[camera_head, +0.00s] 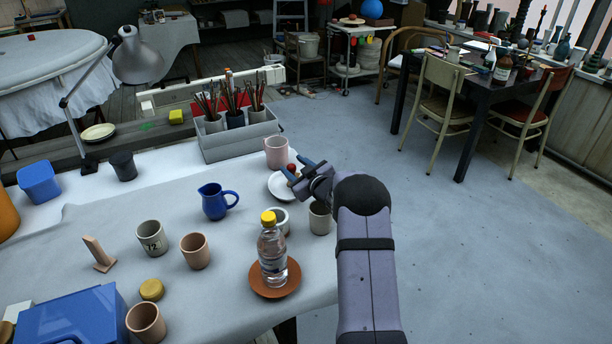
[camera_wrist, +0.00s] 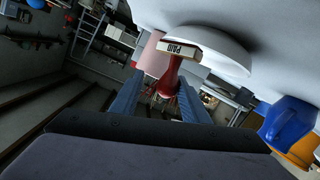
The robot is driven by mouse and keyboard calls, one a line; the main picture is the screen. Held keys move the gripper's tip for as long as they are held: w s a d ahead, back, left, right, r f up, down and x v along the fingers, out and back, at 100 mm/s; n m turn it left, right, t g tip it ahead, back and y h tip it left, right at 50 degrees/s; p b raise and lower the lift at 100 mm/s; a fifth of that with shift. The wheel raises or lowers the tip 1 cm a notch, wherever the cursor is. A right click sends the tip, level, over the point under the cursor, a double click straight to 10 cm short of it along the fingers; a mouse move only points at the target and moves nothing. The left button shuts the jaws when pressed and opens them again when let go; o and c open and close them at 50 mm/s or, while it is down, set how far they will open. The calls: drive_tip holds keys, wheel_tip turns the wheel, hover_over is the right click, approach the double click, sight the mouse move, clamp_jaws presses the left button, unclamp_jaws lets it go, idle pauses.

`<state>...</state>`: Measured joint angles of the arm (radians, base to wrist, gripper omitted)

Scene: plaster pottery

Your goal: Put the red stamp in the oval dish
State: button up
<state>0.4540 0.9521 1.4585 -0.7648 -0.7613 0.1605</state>
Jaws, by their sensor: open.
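The red stamp (camera_wrist: 172,74) shows in the wrist view with its red handle between my two blue fingers and its pale block marked PAID against the white dish. In the head view only its reddish top (camera_head: 292,168) shows beside my fingers. The oval dish is the white dish (camera_head: 279,189) on the table's right side; it also shows in the wrist view (camera_wrist: 225,52). My gripper (camera_head: 299,172) is open over the dish, with its fingers (camera_wrist: 160,90) on either side of the stamp handle. Whether the stamp's block rests on the dish is hard to tell.
A pink cup (camera_head: 277,152) stands just behind the dish. A grey cup (camera_head: 320,217) and another pale cup (camera_head: 283,218) stand in front. A water bottle (camera_head: 271,255) on a terracotta saucer (camera_head: 290,289) is nearer. A blue jug (camera_head: 216,202) stands left.

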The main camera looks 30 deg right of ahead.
drive_tip(key=b+v, duration=0.1)
drive_tip(key=v, duration=1)
drive_tip(key=shift+s, duration=0.35)
drive_tip(key=shift+w, duration=0.15)
